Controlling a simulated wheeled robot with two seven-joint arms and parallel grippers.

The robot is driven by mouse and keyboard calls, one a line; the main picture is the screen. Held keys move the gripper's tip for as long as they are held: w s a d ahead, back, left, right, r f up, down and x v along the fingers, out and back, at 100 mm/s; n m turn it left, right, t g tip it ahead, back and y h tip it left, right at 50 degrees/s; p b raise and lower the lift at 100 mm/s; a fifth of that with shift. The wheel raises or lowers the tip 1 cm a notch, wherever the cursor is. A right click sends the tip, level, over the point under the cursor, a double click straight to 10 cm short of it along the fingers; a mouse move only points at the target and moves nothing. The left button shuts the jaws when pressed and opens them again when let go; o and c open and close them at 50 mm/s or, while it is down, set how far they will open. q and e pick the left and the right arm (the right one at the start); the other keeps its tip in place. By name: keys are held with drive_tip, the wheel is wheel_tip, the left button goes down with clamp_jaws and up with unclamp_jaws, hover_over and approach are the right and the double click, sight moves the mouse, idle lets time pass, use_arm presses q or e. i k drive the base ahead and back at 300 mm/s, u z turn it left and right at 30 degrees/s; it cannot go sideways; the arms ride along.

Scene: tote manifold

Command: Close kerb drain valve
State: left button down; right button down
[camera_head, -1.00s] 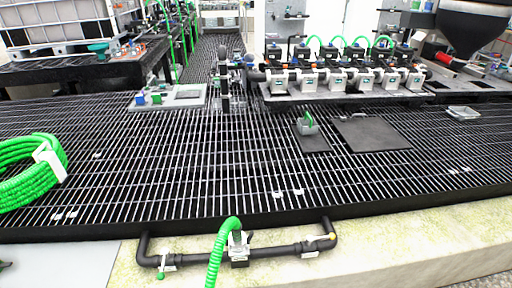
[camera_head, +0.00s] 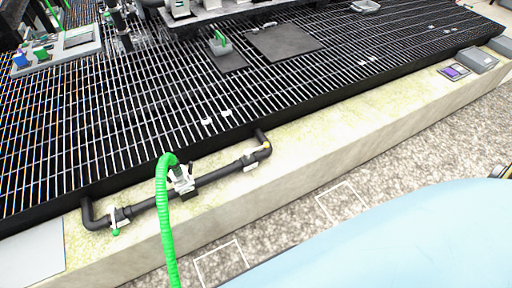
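A black pipe (camera_head: 148,204) runs along the top of the pale stone kerb (camera_head: 330,142), with both ends bent back toward the grating. At its left end is a small fitting with a white tag and a green handle or knob (camera_head: 116,232). Neither gripper is in view.
Black grating (camera_head: 130,130) lies behind the kerb, with a dark plate (camera_head: 283,42) on it. A grey box (camera_head: 478,60) and a purple-screened device (camera_head: 454,72) sit on the kerb at the right. Speckled floor (camera_head: 300,225) with white outlines lies in front.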

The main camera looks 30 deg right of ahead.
sight(257, 149)
drive_tip(key=k, duration=1.3)
drive_tip(key=z, duration=0.85)
drive_tip(key=i, duration=1.3)
drive_tip(key=u, duration=0.2)
